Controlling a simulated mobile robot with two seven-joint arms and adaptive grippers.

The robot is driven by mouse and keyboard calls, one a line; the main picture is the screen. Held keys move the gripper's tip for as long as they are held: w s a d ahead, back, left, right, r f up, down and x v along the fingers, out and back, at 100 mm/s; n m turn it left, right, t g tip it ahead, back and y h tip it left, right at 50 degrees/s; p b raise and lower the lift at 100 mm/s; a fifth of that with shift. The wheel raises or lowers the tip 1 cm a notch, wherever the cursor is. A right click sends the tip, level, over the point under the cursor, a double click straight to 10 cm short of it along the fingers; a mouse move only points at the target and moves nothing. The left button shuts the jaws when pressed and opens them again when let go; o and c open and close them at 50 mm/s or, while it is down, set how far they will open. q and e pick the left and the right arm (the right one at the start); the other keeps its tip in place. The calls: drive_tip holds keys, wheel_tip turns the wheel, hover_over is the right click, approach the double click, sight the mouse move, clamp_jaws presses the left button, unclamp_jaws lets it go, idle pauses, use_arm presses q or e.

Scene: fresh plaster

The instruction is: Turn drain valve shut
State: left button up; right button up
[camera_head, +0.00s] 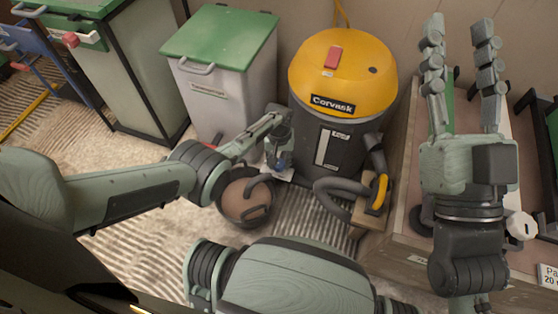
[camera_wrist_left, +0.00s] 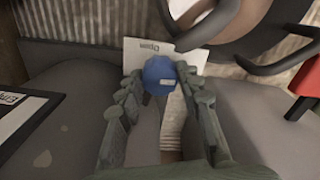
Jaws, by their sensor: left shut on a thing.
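The drain valve is a small blue knob (camera_wrist_left: 159,74) low at the front of the grey and yellow vacuum drum (camera_head: 325,135). In the left wrist view it sits between the two fingers of my left gripper (camera_wrist_left: 157,88), which is shut on it. A white card (camera_wrist_left: 150,52) marked "Open" lies just beyond the knob. In the head view my left gripper (camera_head: 280,145) reaches down beside the drum, and its fingers partly hide the blue knob (camera_head: 279,164). My right gripper (camera_head: 460,65) is raised at the right, fingers spread, open and empty.
A brown bucket (camera_head: 243,203) stands close below my left gripper. A grey hose with a yellow grip (camera_head: 382,190) is right of the drum. A green-lidded bin (camera_head: 222,38) stands behind. A wooden bench (camera_head: 400,240) is under my right arm. Ridged floor shows at left.

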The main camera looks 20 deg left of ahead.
sight(279, 163)
use_arm(q)
drive_tip(key=shift+s+m, duration=0.1)
drive_tip(key=shift+m, duration=0.6)
drive_tip(key=o, duration=1.2)
drive_tip(key=shift+c, duration=0.2)
wheel_tip(279, 163, up, 12)
